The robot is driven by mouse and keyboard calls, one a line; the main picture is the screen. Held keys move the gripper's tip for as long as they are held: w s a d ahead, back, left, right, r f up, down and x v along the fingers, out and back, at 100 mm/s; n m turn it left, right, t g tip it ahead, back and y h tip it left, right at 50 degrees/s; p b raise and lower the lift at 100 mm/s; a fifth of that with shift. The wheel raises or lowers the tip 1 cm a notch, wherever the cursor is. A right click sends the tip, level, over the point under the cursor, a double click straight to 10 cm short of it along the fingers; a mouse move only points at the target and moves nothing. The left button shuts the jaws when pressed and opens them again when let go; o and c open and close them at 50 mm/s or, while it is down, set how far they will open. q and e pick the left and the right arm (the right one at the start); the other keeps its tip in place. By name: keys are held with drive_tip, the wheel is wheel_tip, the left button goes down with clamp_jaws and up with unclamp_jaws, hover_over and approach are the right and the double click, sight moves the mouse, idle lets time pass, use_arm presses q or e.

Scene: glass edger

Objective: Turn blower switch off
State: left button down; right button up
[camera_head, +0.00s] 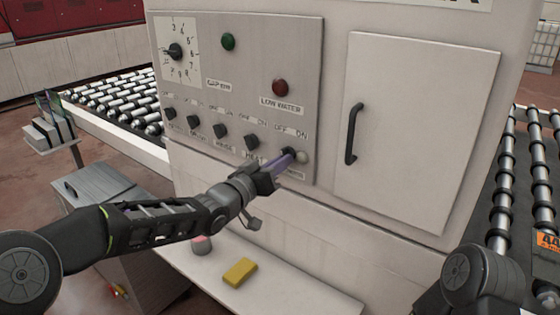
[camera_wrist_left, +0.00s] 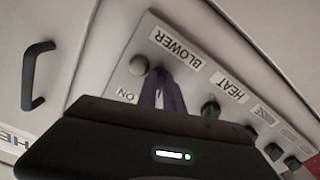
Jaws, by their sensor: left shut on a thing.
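The blower switch (camera_head: 290,151) is a small black knob at the right end of the bottom row on the grey control panel (camera_head: 203,82). My left gripper (camera_head: 286,159) reaches it from the lower left, and its purple fingers are closed on the knob. In the left wrist view the fingers (camera_wrist_left: 162,92) meet the blower switch (camera_wrist_left: 160,74) beside the BLOWER label (camera_wrist_left: 181,48). An ON label shows nearby. The fingers hide much of the knob, so I cannot tell its setting. My right gripper is not in view.
The heat switch (camera_head: 251,141) sits just left of the blower switch. A pale round button (camera_head: 302,157) sits close on its right. A cabinet door with a black handle (camera_head: 352,134) is further right. A yellow sponge (camera_head: 240,271) lies on the ledge below.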

use_arm(q)
drive_tip(key=shift+n, duration=1.3)
drive_tip(key=c, duration=1.5)
unclamp_jaws()
drive_tip(key=shift+s, duration=0.1)
drive_tip(key=b+v, duration=0.1)
drive_tip(key=v, duration=0.6)
drive_tip(key=shift+s+a, duration=0.15)
drive_tip(key=shift+s, duration=0.1)
